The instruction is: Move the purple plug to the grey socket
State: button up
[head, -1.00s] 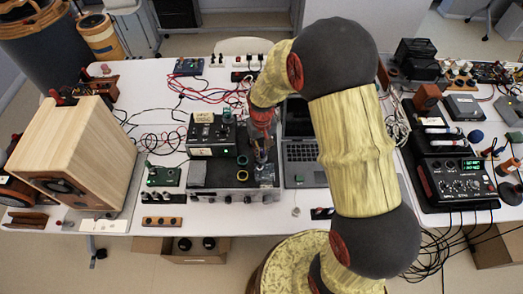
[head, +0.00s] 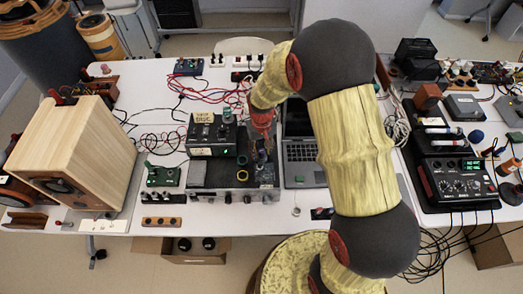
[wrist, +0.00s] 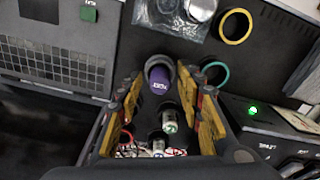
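The purple plug (wrist: 160,80) shows in the wrist view just beyond and between my fingertips, with a grey ring (wrist: 151,64) around it. I cannot tell whether that ring is the grey socket or how deep the plug sits. My gripper (wrist: 164,84) is open, with a finger on each side and visible gaps to the plug. In the head view my gripper (head: 262,150) is over the dark equipment top, and the plug cannot be made out there.
A yellow ring (wrist: 236,26) and a teal ring (wrist: 215,73) lie near the plug. Small labelled cylinders (wrist: 169,121) show between my fingers. A clear bag (wrist: 170,18) lies close by. A laptop (head: 303,160) and a black box with a green light (head: 208,137) flank the work area.

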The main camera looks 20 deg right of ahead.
jog(key=shift+r, duration=0.1)
notch_tip(320, 180, up, 12)
jog(key=r+p, duration=0.1)
jog(key=p, duration=0.1)
notch_tip(320, 180, up, 14)
jog(key=f+t, duration=0.1)
jog(key=t, duration=0.1)
send_over(262, 151)
jog(key=s, duration=0.7)
jog(key=s+r+t, duration=0.1)
jog(key=s+r, duration=0.3)
jog(key=s, duration=0.3)
jog(key=s+r+t, duration=0.2)
jog(key=s+r, duration=0.2)
jog(key=s, duration=0.4)
jog(key=shift+r+t, duration=0.15)
jog(key=shift+t, duration=0.15)
notch_tip(262, 151, down, 5)
jog(key=b, duration=0.5)
jog(key=shift+f, duration=0.2)
